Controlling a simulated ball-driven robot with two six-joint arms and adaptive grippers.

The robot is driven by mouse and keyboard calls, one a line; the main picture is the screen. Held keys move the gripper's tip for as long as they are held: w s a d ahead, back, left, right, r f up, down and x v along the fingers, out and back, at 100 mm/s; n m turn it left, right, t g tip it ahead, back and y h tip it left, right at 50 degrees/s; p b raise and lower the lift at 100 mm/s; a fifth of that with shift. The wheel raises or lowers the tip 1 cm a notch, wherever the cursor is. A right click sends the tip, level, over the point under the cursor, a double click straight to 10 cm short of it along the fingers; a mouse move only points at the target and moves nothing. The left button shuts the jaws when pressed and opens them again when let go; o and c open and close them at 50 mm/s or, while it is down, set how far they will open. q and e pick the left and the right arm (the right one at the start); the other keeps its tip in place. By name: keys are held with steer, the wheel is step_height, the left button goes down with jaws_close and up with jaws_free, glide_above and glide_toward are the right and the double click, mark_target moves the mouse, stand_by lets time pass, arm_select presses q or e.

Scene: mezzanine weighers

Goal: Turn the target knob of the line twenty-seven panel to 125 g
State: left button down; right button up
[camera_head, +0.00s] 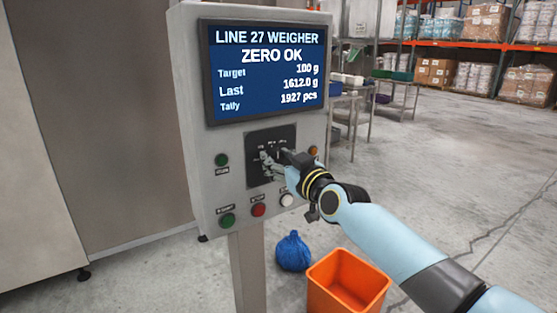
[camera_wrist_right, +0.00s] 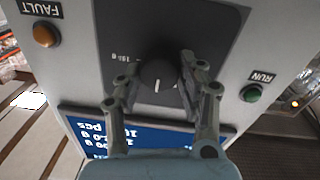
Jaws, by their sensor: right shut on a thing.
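The line 27 weigher panel (camera_head: 190,120) is a grey box on a post. Its screen (camera_head: 268,68) reads "ZERO OK", Target 100 g, Last 1612.0 g, Tally 1927 pcs. The target knob is a dark round knob (camera_wrist_right: 158,75) with a white pointer mark, on a black plate (camera_head: 257,141) below the screen. My right gripper (camera_head: 275,158) is at the plate; in the right wrist view its fingers (camera_wrist_right: 158,80) are shut on the knob from both sides. Most of the dial's scale is hidden or unreadable. My left gripper is not in view.
A green RUN button (camera_head: 222,160) and an amber FAULT lamp (camera_wrist_right: 46,34) flank the plate. Green (camera_head: 228,220), red (camera_head: 258,210) and white (camera_head: 287,200) buttons sit below it. An orange bin (camera_head: 345,285) and a blue bag (camera_head: 293,251) stand on the floor.

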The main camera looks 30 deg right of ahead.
steer(key=shift+m, duration=0.3)
steer(key=m+p, duration=0.1)
steer(key=m, duration=0.2)
steer(key=shift+m, duration=0.3)
steer(key=shift+d+m, duration=0.15)
steer(key=shift+m, duration=2.05)
steer(key=o, duration=1.1)
steer(key=shift+o, duration=0.2)
steer(key=shift+s, duration=0.2)
steer(key=s, duration=1.1)
steer(key=shift+s+d+r, duration=0.25)
steer(key=shift+s, duration=0.05)
